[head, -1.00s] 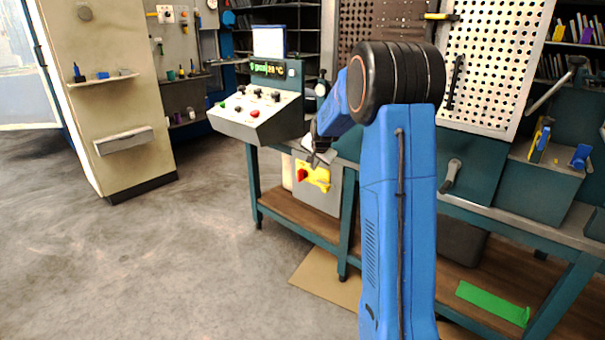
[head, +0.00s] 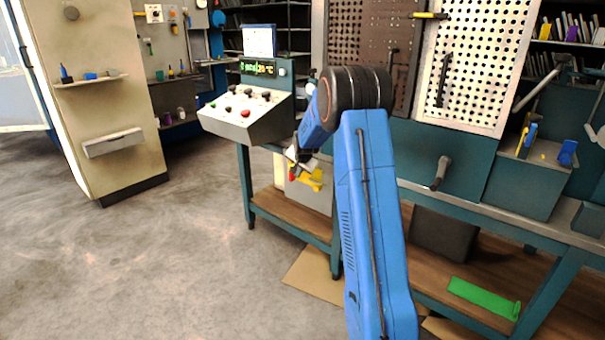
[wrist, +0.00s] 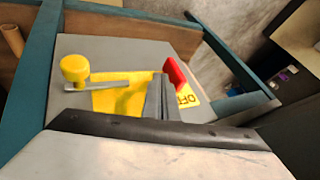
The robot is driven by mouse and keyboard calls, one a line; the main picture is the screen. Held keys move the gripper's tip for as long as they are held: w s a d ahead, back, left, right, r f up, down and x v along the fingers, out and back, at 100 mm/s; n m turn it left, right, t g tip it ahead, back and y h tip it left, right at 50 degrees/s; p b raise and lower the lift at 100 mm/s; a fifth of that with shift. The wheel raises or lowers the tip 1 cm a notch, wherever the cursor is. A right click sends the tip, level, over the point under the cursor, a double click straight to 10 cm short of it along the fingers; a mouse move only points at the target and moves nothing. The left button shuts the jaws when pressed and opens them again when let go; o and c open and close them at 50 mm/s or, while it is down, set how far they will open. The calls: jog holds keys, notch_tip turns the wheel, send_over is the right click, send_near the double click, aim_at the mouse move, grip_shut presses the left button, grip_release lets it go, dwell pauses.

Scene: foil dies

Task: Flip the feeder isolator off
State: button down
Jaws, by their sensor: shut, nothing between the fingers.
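The isolator is a grey box (wrist: 100,48) with a yellow plate (wrist: 122,102) and a red handle (wrist: 175,72). The letters OFF show on a yellow label (wrist: 187,95) beside the handle. A yellow knob (wrist: 75,68) with a grey bar sits at the plate's left. My gripper (wrist: 160,86) is shut and empty, its fingertips over the plate just left of the red handle; I cannot tell whether they touch it. In the head view, my gripper (head: 297,166) partly covers the red handle (head: 292,175) and yellow plate (head: 311,181).
The box is under the teal bench, between its legs (head: 246,185). A sloped control console (head: 235,122) with several knobs stands above left. A green piece (head: 484,297) lies on the lower wooden shelf. The floor (head: 170,260) at left is clear.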

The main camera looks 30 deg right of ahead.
jog(key=shift+w+a, duration=0.25)
jog(key=shift+w, duration=0.55)
jog(key=shift+w+a+r+g, duration=0.25)
jog(key=shift+w+g, duration=0.15)
jog(key=shift+g, duration=0.5)
jog(key=shift+w+a+r+n+g+h, duration=0.1)
jog(key=shift+w+a+n+g+h, duration=0.2)
jog(key=shift+w+g, duration=0.4)
jog(key=shift+w+a+r+n+g+h, duration=0.15)
jog(key=shift+w+g+h, duration=0.15)
jog(key=shift+w+g, duration=0.35)
jog(key=shift+w+a+n+g+h, duration=0.3)
jog(key=shift+w+g, duration=0.25)
jog(key=shift+w, duration=0.35)
jog(key=v, duration=1.7)
